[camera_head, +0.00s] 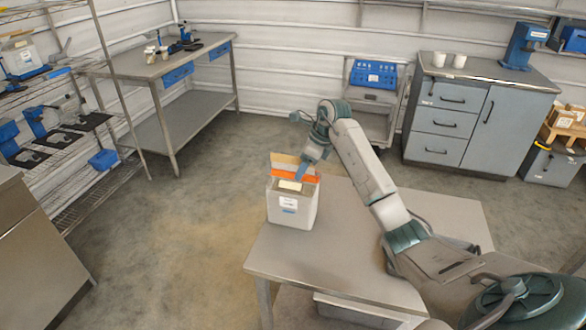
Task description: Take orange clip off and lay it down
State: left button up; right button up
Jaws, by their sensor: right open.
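The orange clip (312,178) is a bright strip across the top of a pale bag-like container (292,209) on the near table (345,250). A tan flap (284,159) stands up above the clip, and pale labels mark the container's front. My right gripper (301,174) reaches down from above, open, at the clip. It covers the middle of the clip, and I cannot tell whether its fingers touch it. My left gripper is not in view.
The table top right of the container is bare under my right arm. A steel bench (172,62) stands at the back left, a wire shelf (70,140) at the left, and a grey cabinet (470,115) at the back right. Open floor lies left of the table.

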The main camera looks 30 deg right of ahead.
jog(key=shift+w+a+f, duration=0.15)
jog(key=shift+f, duration=0.4)
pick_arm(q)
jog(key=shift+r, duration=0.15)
pick_arm(e)
jog(key=c, duration=1.1)
jog(key=shift+o, duration=0.2)
